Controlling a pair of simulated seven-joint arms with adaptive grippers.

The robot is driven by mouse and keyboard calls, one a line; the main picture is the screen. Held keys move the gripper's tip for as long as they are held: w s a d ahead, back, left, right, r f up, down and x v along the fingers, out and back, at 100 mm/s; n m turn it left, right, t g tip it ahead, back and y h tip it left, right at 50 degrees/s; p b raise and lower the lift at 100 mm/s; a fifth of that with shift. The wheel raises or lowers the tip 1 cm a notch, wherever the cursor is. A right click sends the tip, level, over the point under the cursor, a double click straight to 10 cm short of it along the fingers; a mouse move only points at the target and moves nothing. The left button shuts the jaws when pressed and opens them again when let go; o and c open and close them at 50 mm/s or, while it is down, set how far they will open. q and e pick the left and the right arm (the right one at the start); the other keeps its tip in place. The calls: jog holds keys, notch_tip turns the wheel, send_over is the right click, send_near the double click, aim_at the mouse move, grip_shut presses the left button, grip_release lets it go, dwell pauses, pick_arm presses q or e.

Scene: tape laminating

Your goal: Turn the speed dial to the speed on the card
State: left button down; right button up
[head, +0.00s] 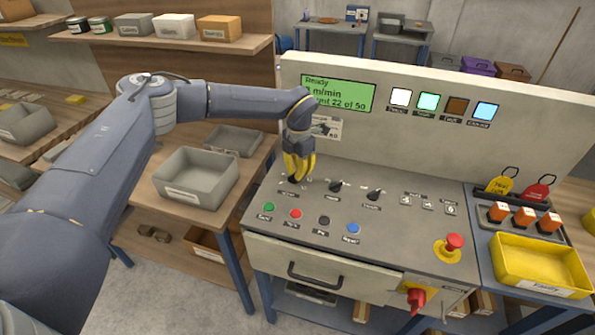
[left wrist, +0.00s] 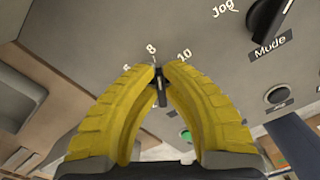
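My left gripper (head: 298,177) has yellow fingers and reaches down to the panel at the leftmost dial position. In the left wrist view its fingertips (left wrist: 162,75) are drawn together around a narrow black dial (left wrist: 161,93), the speed dial, with the numbers 8 and 10 showing beyond it and another partly hidden. The fingers cover most of the dial. A white card (head: 332,129) on the upright panel is partly hidden by my gripper, and its text is too small to read. The green display (head: 340,92) reads "Ready" and m/min, its digit partly hidden. My right gripper is not in view.
The Mode dial (head: 336,186) and another black dial (head: 374,195) stand to the right. Several coloured buttons, including a green one (head: 269,207), lie in front. A red emergency button (head: 454,243) is at the right. A grey bin (head: 196,194) stands left.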

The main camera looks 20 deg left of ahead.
pick_arm(q)
jog(key=m, duration=0.4)
jog(key=shift+s+d, duration=0.2)
jog(key=shift+s, duration=0.05)
jog(key=shift+s+d+m, duration=0.1)
jog(key=shift+s+m, duration=0.1)
jog(key=shift+m, duration=1.8)
jog(key=c, duration=1.5)
grip_release()
notch_tip(320, 180, up, 12)
